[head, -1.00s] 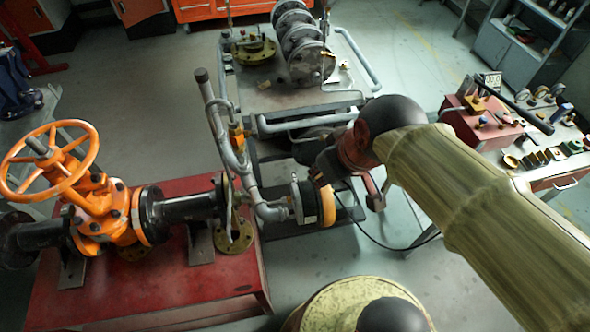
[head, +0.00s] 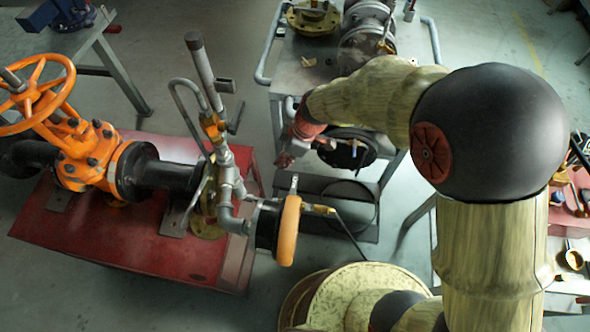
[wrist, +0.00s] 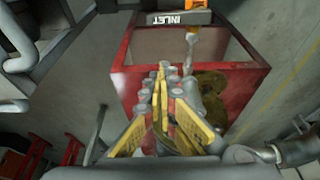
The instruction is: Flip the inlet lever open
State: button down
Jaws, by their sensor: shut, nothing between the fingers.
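A vertical grey pipe assembly with a small orange valve body (head: 212,128) stands at the end of the black pipe in the head view. A long grey bar with a dark end (head: 200,62) rises from it; I cannot tell for sure that it is the inlet lever. A grey piece with a white INLET label (wrist: 166,18) shows at the top of the wrist view, beside an orange part. My gripper (wrist: 163,70) is shut and empty, with its yellow-sided fingers together, below the label in that view and apart from it. In the head view my gripper (head: 284,160) is right of the pipe assembly.
An orange handwheel valve (head: 75,150) and black pipe sit on the red stand (head: 130,235) at left. A round gauge-like part with an orange rim (head: 288,230) juts out below my gripper. A grey cart (head: 300,75) with pipework stands behind.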

aim_at(293, 189)
jog(key=b+x, duration=0.3)
jog(key=x, duration=0.7)
jog(key=d+b, duration=0.1)
jog(key=d, duration=0.3)
jog(key=shift+s+r, duration=0.1)
jog(key=shift+s, duration=0.05)
